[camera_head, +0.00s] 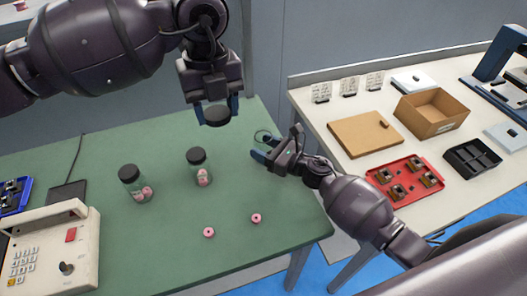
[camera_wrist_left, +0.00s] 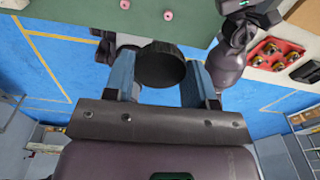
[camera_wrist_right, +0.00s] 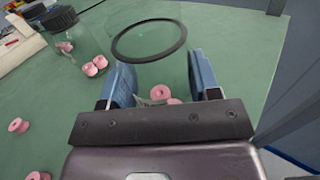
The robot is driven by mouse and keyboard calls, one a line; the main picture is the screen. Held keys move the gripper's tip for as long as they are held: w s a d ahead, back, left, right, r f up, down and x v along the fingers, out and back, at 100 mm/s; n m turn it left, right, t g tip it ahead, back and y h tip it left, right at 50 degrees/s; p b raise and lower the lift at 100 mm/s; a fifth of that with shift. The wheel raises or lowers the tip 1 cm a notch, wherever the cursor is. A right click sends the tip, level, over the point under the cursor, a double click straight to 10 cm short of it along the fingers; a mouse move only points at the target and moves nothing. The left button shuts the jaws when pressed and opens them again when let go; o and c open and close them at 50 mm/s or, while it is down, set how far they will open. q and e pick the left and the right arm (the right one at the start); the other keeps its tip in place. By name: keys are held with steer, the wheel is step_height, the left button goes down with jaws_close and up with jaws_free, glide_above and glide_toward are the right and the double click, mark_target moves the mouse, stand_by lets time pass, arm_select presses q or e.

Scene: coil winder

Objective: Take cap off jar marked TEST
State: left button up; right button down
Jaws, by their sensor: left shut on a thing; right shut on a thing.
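My left gripper (camera_head: 217,115) is shut on a round black cap (camera_head: 217,116), held up above the far right part of the green table. The cap also shows between the fingers in the left wrist view (camera_wrist_left: 160,66). My right gripper (camera_head: 274,146) is shut on a clear glass jar with no cap. Its dark rim (camera_wrist_right: 149,40) shows in the right wrist view, with pink spools (camera_wrist_right: 166,98) low between the fingers. The cap is apart from this jar, above it and to the left in the head view. I cannot read any marking on the jar.
Two jars with black caps, one left (camera_head: 136,186) and one nearer the middle (camera_head: 200,168), stand on the green table (camera_head: 150,240). Loose pink spools (camera_head: 209,232) (camera_head: 256,218) lie in front. A beige keypad device (camera_head: 50,245) stands at left. A white table with trays is at right.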

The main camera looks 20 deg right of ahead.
arm_select(q)
steer(key=shift+w+f, duration=0.1)
steer(key=shift+f, duration=0.35)
arm_select(e)
steer(key=shift+w+f, duration=0.1)
steer(key=shift+f, duration=0.7)
arm_select(q)
steer(key=shift+r, duration=0.1)
arm_select(e)
steer(key=shift+r, duration=0.1)
arm_select(q)
steer(key=shift+f, duration=0.25)
arm_select(e)
steer(key=shift+c, duration=1.7)
jaws_free()
